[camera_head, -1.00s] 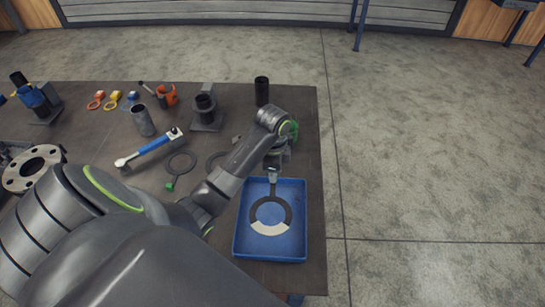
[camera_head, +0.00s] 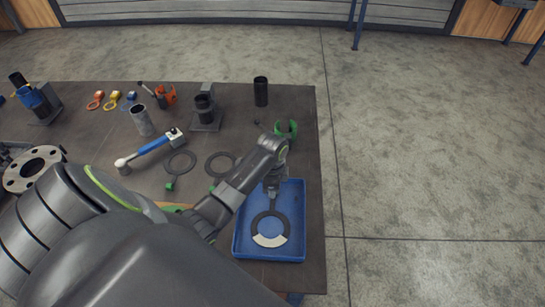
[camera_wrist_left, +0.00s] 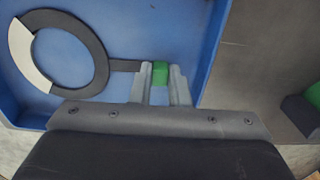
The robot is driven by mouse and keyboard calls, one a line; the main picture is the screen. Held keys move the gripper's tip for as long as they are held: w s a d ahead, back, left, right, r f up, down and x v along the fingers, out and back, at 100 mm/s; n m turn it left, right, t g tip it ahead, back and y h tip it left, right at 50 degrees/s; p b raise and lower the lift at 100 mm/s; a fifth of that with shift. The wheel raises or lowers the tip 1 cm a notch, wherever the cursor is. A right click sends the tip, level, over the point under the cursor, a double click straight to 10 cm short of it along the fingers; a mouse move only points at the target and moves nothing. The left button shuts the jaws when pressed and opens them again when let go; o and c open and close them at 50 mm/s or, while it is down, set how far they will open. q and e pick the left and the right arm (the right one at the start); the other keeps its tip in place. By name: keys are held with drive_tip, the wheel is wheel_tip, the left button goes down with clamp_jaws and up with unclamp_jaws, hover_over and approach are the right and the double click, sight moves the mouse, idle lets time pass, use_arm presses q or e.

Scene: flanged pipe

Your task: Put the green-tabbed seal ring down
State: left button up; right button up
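The seal ring (camera_head: 288,226) is black with a white segment and is over the floor of the blue tray (camera_head: 239,235). In the left wrist view the ring (camera_wrist_left: 93,43) has a short handle with a green tab (camera_wrist_left: 160,72). My left gripper (camera_head: 272,186) has its fingers on both sides of that tab, seemingly touching it. In the left wrist view the gripper (camera_wrist_left: 160,85) is inside the tray's outline. I cannot tell whether the ring touches the tray floor. My right gripper is out of view.
Two other black rings with green tabs lie on the table: one ring (camera_head: 181,154) and another (camera_head: 219,156). A green clip (camera_head: 287,129) and a black cylinder (camera_head: 261,91) stand behind my left wrist. The blue-handled tool (camera_head: 154,145) lies left. The table edge is just right of the tray.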

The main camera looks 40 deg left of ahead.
use_arm(q)
drive_tip(key=o, duration=0.4)
drive_tip(key=shift+o, duration=0.2)
wheel_tip(320, 180, up, 7)
drive_tip(key=shift+w+r+b, duration=0.1)
drive_tip(key=shift+r+b, duration=0.05)
drive_tip(key=shift+b, duration=0.5)
drive_tip(key=shift+r+p, duration=1.6)
drive_tip(key=shift+r, duration=0.95)
drive_tip(key=shift+f, duration=0.15)
